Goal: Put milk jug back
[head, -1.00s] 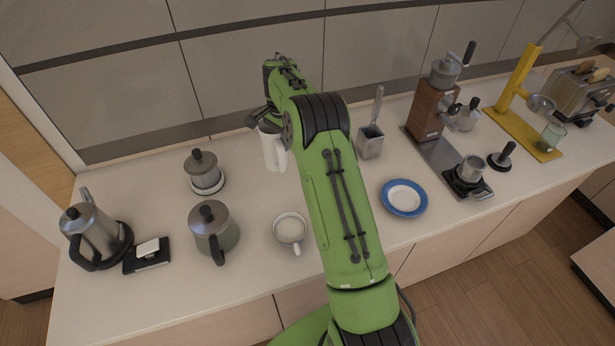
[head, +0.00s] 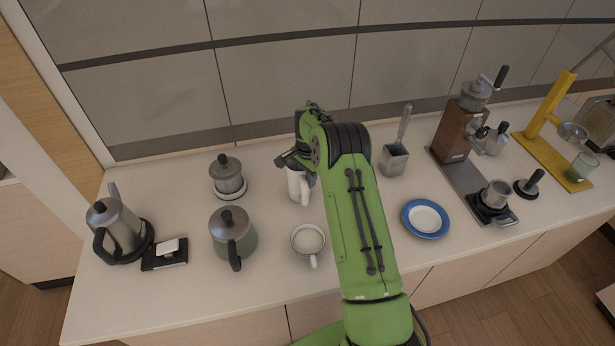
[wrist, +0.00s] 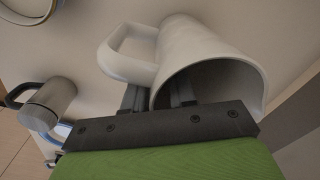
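The milk jug (head: 298,188) is white with a side handle and sits under my gripper, left of the arm. My gripper (head: 296,160) is at the jug's top and hides part of it. In the wrist view the jug (wrist: 195,45) fills the upper middle, with its open mouth towards the camera and its handle to the left. My gripper's fingers (wrist: 158,95) straddle the jug's wall, one inside the mouth and one outside by the handle. The gripper appears shut on the wall. I cannot tell whether the jug's base touches the counter.
A white cup (head: 308,240) stands in front of the jug. Two lidded pots (head: 228,176) (head: 232,235) and a kettle (head: 117,228) are to the left. A metal utensil holder (head: 394,160) and blue-rimmed plate (head: 425,219) are to the right. Counter is clear behind the jug.

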